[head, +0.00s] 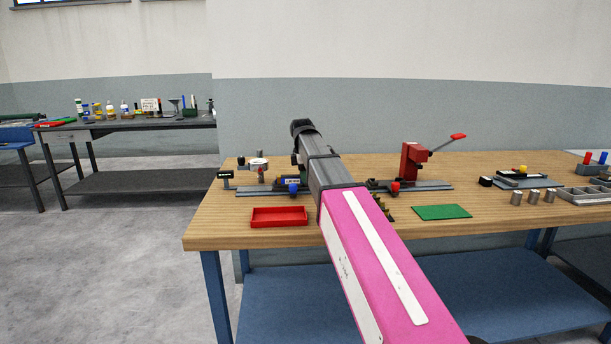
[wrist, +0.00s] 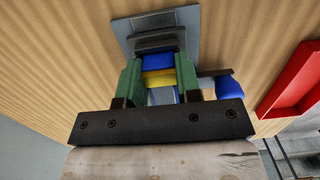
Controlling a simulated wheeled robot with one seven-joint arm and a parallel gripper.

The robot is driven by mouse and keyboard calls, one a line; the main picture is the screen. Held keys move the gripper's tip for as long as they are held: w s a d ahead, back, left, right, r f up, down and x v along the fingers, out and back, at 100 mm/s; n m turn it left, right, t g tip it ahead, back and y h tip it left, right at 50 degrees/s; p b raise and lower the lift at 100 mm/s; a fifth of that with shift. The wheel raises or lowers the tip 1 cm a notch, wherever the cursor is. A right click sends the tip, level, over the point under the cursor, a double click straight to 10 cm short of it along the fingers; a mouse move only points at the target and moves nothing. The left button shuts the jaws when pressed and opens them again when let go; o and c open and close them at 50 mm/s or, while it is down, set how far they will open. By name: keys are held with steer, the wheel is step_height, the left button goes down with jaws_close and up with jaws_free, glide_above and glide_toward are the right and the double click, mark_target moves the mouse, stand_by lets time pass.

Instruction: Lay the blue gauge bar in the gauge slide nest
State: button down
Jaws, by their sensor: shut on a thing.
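In the wrist view my gripper (wrist: 159,77) has its green fingers closed on the blue gauge bar (wrist: 158,62), which shows a yellow band across its middle. Beyond the fingertips is a grey plate (wrist: 122,27) with dark blocks on it; I cannot tell whether this is the nest, or whether the bar touches it. A blue knob (wrist: 228,86) is just right of the fingers.
A red tray (head: 279,217) lies at the bench front and shows at right in the wrist view (wrist: 296,84). A red lever press (head: 411,163) stands behind the rail. A green mat (head: 441,212), metal cylinders (head: 533,196) and a grey sectioned tray (head: 582,197) lie to the right.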

steer(key=shift+r, duration=0.15)
steer(key=shift+r, duration=0.35)
steer(key=shift+a, duration=0.1)
stand_by(0.6)
steer(key=shift+f, duration=0.55)
stand_by(1.0)
steer(key=shift+r, duration=0.15)
steer(key=shift+r, duration=0.4)
